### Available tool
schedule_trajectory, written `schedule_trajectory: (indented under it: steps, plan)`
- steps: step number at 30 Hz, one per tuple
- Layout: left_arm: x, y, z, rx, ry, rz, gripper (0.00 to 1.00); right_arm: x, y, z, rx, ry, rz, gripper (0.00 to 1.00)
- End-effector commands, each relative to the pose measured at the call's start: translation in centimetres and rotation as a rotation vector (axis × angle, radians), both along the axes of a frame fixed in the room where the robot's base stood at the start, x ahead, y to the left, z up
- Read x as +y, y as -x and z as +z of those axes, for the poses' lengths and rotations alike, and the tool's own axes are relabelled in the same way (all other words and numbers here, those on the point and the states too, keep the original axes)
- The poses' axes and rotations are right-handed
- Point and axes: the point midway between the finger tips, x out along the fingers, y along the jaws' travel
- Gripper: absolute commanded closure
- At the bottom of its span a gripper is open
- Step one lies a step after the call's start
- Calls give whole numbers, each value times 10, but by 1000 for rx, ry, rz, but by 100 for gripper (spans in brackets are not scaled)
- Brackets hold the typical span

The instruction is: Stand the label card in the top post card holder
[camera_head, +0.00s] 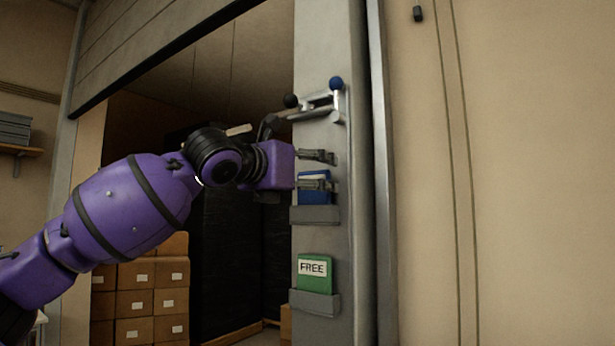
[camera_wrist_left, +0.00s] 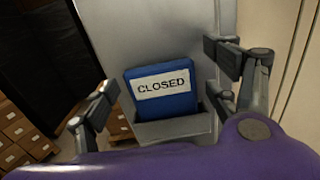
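A blue label card reading CLOSED (camera_wrist_left: 160,90) stands in the top post card holder (camera_wrist_left: 172,131), its lower edge behind the holder's lip. In the left wrist view it looks slightly tilted. In the head view the blue card (camera_head: 316,198) is partly hidden by my fingers, above the lip of the top holder (camera_head: 312,215). My left gripper (camera_head: 325,170) is open in front of the post. In the left wrist view the fingers of my left gripper (camera_wrist_left: 164,72) are spread to either side of the card, with visible gaps. My right gripper is not in view.
A green card reading FREE (camera_head: 314,273) stands in the lower holder (camera_head: 316,303) on the grey post (camera_head: 328,50). Stacked boxes (camera_head: 137,302) are behind the opening at left.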

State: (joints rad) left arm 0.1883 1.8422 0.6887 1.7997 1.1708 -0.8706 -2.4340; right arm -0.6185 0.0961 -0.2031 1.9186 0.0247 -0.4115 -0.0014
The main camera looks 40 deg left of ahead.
Motion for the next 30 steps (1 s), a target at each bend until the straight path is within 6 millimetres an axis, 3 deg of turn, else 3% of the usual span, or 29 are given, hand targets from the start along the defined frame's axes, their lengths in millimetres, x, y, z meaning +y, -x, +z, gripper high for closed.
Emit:
schedule_trajectory:
  steps: [10,14,30]
  plan:
    - [0,0,0,1,0,0,12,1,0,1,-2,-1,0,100]
    - [-2,9,0,-2,2,-3,12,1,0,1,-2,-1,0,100]
    - [-12,108,1,-3,1,-1,12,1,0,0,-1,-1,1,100]
